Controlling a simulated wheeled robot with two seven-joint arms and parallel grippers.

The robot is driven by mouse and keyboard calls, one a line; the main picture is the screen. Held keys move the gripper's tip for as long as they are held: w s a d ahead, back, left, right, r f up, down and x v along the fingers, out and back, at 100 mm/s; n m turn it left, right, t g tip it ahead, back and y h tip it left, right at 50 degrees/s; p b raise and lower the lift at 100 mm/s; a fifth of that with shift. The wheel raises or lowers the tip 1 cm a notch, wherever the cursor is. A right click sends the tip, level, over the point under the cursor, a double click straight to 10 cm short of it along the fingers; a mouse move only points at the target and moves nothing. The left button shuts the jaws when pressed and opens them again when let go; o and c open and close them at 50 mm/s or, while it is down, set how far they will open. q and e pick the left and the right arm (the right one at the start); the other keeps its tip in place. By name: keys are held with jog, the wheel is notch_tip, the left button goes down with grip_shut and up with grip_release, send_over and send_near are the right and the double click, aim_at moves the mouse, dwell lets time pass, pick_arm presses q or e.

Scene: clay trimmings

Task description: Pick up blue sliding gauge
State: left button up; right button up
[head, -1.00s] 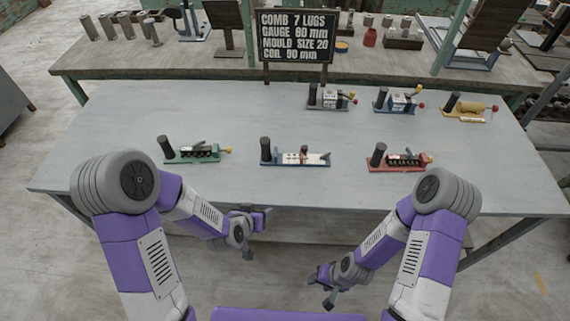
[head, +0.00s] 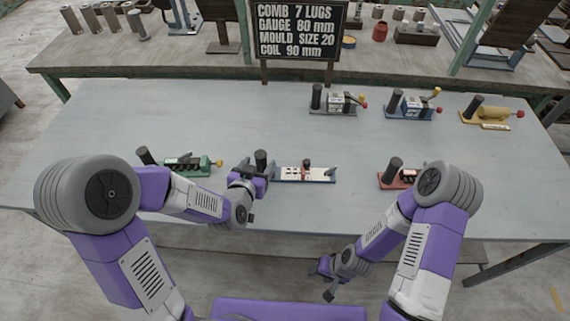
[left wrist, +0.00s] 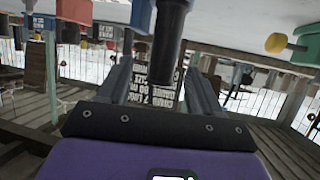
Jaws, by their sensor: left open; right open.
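The blue sliding gauge (head: 318,179) lies at the middle of the table's near part. It has a blue base, a white scale plate, a dark red slider and an upright black handle (head: 261,159) at its left end. My left gripper (head: 258,176) is open at this handle. In the left wrist view, which is upside down, the black handle (left wrist: 165,52) shows between the two open fingers (left wrist: 160,85); contact cannot be told. My right gripper (head: 323,280) is open and empty, in front of the table's near edge.
A green tool (head: 193,167) is left of the gauge and a red one (head: 396,181) right. Behind stand a grey tool (head: 333,109), another blue one (head: 408,110) and a yellow one (head: 490,115). The sign (head: 298,30) stands at the back. The table's middle (head: 235,120) is clear.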

aim_at(263, 155)
pick_arm(q)
jog(key=shift+b+x, duration=0.5)
jog(key=shift+x, duration=2.65)
jog(key=shift+a+r, duration=0.15)
jog(key=shift+c, duration=0.3)
grip_shut()
jog(key=shift+w, duration=0.1)
